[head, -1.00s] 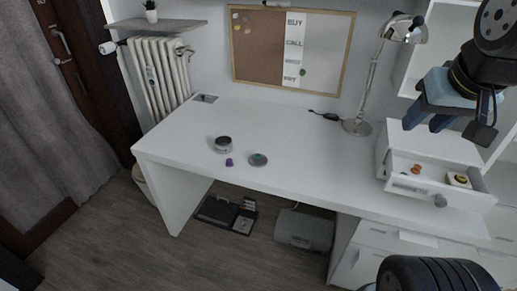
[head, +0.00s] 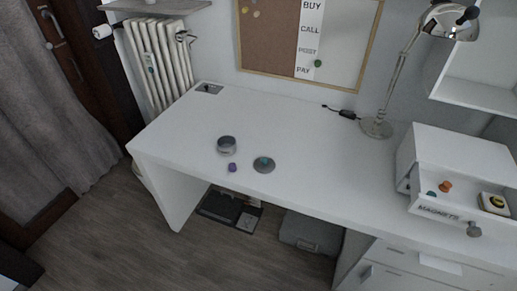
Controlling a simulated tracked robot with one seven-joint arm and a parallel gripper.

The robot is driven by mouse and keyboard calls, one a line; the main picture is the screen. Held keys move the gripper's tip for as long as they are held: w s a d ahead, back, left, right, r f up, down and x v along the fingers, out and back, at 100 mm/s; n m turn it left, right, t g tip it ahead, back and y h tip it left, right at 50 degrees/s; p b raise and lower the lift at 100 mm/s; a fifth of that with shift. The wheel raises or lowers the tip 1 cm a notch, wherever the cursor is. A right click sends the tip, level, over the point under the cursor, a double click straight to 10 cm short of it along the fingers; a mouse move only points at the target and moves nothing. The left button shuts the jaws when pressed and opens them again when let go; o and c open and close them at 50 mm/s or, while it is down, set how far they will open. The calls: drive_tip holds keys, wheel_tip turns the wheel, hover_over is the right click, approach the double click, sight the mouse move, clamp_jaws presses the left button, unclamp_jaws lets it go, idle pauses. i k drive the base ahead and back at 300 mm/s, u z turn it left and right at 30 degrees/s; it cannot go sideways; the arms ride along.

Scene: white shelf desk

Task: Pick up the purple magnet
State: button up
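The purple magnet (head: 232,168) is a small purple piece on the white desk top (head: 290,130), close to the front edge. It lies just in front of a round grey tin (head: 227,146) and left of a flat grey disc (head: 264,165) with a teal piece on it. My gripper is not in view now, so its state and distance from the magnet do not show.
An open drawer labelled MAGNETS (head: 437,212) at the right holds an orange piece (head: 445,186) and other small items. A desk lamp (head: 377,126) stands at the back. The desk's middle is clear. A grey box (head: 305,232) sits underneath.

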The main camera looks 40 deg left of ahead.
sight(232, 167)
drive_tip(key=u, duration=0.05)
drive_tip(key=k, duration=1.2)
drive_tip(key=u, duration=0.6)
drive_tip(key=i, duration=1)
drive_tip(key=u, duration=0.1)
